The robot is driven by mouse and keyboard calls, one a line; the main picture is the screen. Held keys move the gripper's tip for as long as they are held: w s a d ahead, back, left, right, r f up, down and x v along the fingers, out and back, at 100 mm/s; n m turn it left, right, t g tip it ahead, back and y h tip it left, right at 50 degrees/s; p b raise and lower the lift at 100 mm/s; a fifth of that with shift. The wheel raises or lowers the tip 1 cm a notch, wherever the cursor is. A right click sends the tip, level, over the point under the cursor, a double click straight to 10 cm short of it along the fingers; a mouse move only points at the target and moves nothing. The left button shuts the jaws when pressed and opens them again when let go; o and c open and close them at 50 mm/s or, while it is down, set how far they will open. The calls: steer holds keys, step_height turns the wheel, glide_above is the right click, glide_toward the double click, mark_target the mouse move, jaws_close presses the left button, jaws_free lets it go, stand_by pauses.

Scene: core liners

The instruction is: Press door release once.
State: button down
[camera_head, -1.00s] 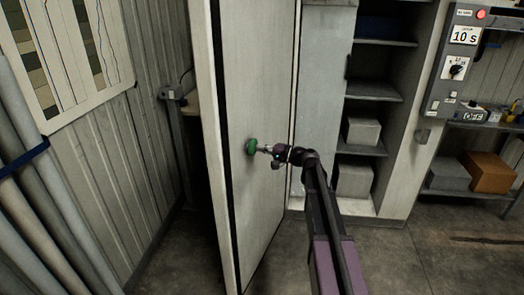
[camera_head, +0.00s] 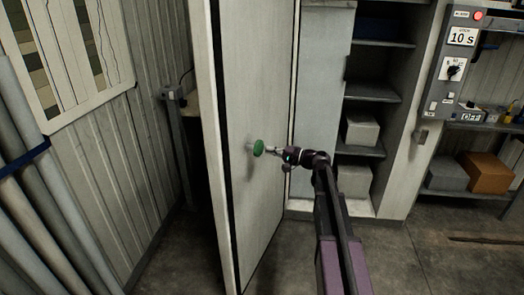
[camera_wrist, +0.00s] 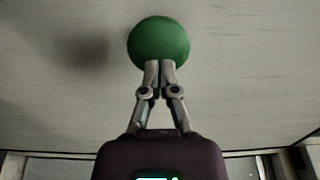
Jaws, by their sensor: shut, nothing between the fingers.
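The door release is a round green knob (camera_head: 258,148) on the inner face of the pale door (camera_head: 252,70). In the head view the knob stands out from the door on a short pale stem. My gripper (camera_head: 268,150) is shut and empty, with its tips right at the knob's right side. In the wrist view the green knob (camera_wrist: 158,43) is straight ahead, and the closed fingertips of my gripper (camera_wrist: 160,63) overlap its lower edge. I cannot tell whether they touch it.
Grey shelves (camera_head: 372,91) with boxes stand right of the door. A control panel (camera_head: 455,62) with a red light, a "10 s" sign and a dial is at the far right. Pipes (camera_head: 38,200) line the left wall. The floor by the door is clear.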

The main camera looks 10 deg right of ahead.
steer(key=v, duration=0.9)
steer(key=shift+d, duration=0.15)
stand_by(0.4)
steer(key=shift+s, duration=0.1)
steer(key=s+a+f+n+g+h+p, duration=0.2)
steer(key=s+a+f+g+h+p, duration=0.1)
steer(key=s+a, duration=0.3)
steer(key=s+a+f+n+g+h+p, duration=0.2)
steer(key=s+a+f+g+p, duration=0.15)
steer(key=a, duration=0.35)
steer(key=s+a+n+g+h+p, duration=0.1)
steer(key=s+n+g+h+p, duration=0.2)
steer(key=s+h, duration=0.6)
steer(key=shift+s+g+h+p, duration=0.45)
steer(key=shift+s+p, duration=0.8)
steer(key=shift+s, duration=1.25)
steer(key=shift+f, duration=0.1)
